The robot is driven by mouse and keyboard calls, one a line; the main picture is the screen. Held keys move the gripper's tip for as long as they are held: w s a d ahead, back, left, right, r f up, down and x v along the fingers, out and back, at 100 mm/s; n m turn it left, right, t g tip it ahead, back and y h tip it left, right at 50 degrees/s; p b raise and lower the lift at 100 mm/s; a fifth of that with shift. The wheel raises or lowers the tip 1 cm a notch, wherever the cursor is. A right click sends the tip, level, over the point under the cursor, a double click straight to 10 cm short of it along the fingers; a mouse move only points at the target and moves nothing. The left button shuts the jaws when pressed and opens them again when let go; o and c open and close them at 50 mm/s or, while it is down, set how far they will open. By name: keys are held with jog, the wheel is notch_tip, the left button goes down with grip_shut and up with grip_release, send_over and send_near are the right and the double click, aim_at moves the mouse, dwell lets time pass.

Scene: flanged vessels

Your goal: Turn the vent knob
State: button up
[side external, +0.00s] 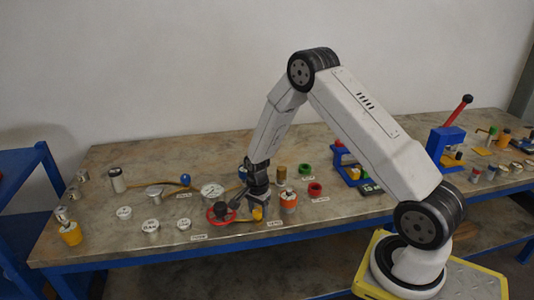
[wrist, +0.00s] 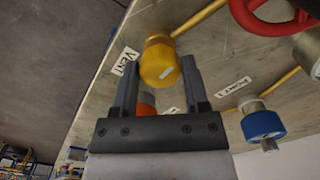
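The vent knob is a yellow faceted knob (wrist: 160,64) with a pale mark on its face, on a yellow pipe beside a label reading VENT (wrist: 124,60). In the side view the yellow knob (side external: 257,213) is low on the bench, just below my gripper (side external: 258,190). In the wrist view my gripper (wrist: 160,82) is open, with one finger on each side of the knob. Narrow gaps seem to show between the knob and the fingers. How deep the knob sits between them I cannot tell.
A red handwheel (side external: 220,213) is close on the left, and an orange-and-white canister (side external: 288,201) close on the right. A blue knob (wrist: 262,124) is on a nearby pipe. A gauge (side external: 212,191) and several lidded vessels stand further left. Red and green rings lie to the right.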

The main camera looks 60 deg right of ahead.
aim_at(258, 211)
jog(key=shift+o, duration=1.3)
jog(key=shift+r, duration=0.15)
jog(key=shift+r, duration=3.75)
jog(key=shift+r, duration=0.1)
jog(key=shift+s+a+r, duration=0.1)
jog(key=shift+a+r, duration=0.05)
jog(key=shift+a, duration=0.1)
jog(key=s+a+r+n+t, duration=0.1)
jog(key=s+a+r+n, duration=0.3)
jog(key=n, duration=0.5)
jog(key=s+a+r+n+t, duration=0.1)
jog(key=s+a+r+n, duration=0.4)
jog(key=s+a+n, duration=0.4)
jog(key=shift+s+r+t, duration=0.25)
jog(key=shift+s+t, duration=0.05)
jog(key=shift+s, duration=0.4)
